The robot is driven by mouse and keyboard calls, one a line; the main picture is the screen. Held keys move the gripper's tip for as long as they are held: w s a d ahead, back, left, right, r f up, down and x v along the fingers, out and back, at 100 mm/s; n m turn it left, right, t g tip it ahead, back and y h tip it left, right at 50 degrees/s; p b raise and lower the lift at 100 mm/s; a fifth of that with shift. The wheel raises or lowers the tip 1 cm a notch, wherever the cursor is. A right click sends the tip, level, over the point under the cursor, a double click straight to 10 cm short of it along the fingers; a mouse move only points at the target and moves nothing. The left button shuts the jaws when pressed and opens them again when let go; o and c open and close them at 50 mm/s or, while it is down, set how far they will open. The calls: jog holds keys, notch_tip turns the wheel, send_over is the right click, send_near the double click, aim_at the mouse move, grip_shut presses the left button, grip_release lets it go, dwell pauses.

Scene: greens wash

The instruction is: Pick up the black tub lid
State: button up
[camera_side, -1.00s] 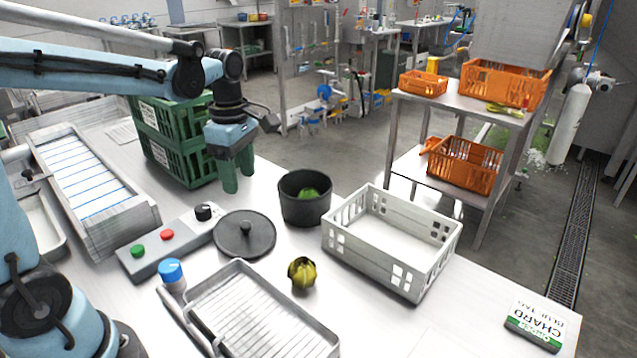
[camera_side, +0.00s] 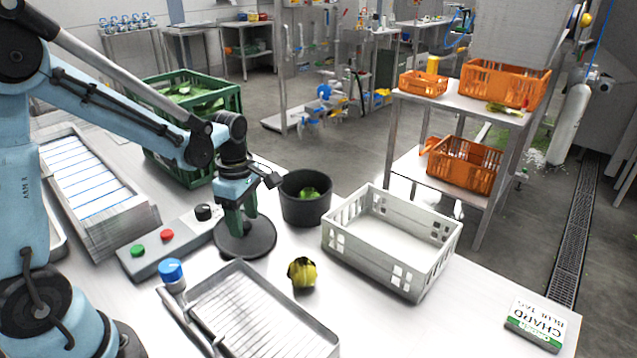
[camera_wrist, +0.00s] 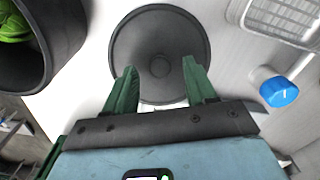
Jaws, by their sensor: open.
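The black tub lid (camera_side: 262,247) lies flat on the steel table, a round disc with a central knob. In the wrist view the lid (camera_wrist: 190,35) is ahead of my fingertips, its knob (camera_wrist: 160,66) between the lines of the two fingers. My gripper (camera_side: 237,226) is over the lid, its green fingers pointing down. In the wrist view my gripper (camera_wrist: 158,70) is open with nothing between its fingers. In the side view the fingers and wrist hide the knob. I cannot tell whether the fingertips touch the lid.
A black tub (camera_side: 304,209) with green leaves stands just behind the lid. A control box (camera_side: 167,246), a blue-capped bottle (camera_side: 171,271), a wire-racked tray (camera_side: 318,335) and a yellow-green vegetable (camera_side: 302,273) surround it. A white crate (camera_side: 375,262) stands right, green crates (camera_side: 236,103) behind left.

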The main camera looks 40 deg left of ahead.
jog(key=shift+f, duration=0.5)
jog(key=shift+c, duration=0.5)
grip_shut()
jog(key=shift+r, duration=0.1)
